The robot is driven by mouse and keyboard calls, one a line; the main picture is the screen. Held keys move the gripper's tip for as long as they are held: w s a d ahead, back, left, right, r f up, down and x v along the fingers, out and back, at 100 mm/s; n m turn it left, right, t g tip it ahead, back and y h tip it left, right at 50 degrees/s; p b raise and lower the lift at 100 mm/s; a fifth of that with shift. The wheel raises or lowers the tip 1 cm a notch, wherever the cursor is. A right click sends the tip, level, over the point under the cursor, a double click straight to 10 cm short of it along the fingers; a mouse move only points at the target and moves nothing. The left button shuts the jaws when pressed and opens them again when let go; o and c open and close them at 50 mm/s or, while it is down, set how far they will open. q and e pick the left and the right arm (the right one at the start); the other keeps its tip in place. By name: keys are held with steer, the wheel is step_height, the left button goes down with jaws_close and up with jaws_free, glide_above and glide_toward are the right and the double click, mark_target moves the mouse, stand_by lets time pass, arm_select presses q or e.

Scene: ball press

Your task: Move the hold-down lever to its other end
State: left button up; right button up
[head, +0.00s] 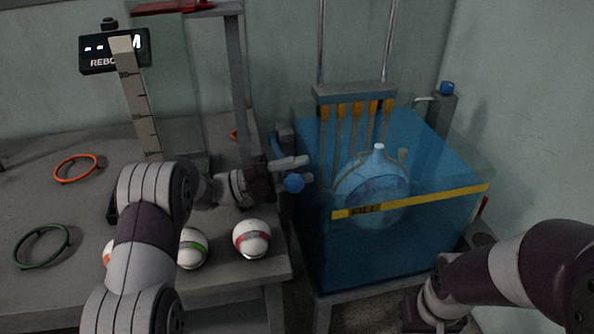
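A blue ball knob (293,183), seemingly the end of the hold-down lever, shows at the left side of the blue water tank (330,262). The lever's arm is mostly hidden behind my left gripper. My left gripper (290,169) reaches in from the left, with a pale finger just above the knob. Its other finger is not clear, so I cannot tell whether it grips the knob. A second blue knob (447,88) tops a grey post at the tank's back right corner. My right arm comes in at the lower right; its gripper is out of view.
A clear round vessel (372,190) sits in the tank under a frame with orange-tipped rods (350,108). White balls (252,238) lie near the grey table's right edge. A green ring (42,246) and an orange ring (76,168) lie at the left. A scale post (136,95) stands behind.

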arm_select(q)
jaws_close()
steer(key=w+a+r+n+t+p, duration=0.2)
steer(key=w+r+n+p, duration=0.6)
steer(key=r, duration=0.4)
steer(key=shift+a+r+n+t+p, duration=0.35)
steer(key=shift+n+t+p, duration=0.25)
steer(key=shift+p, duration=0.7)
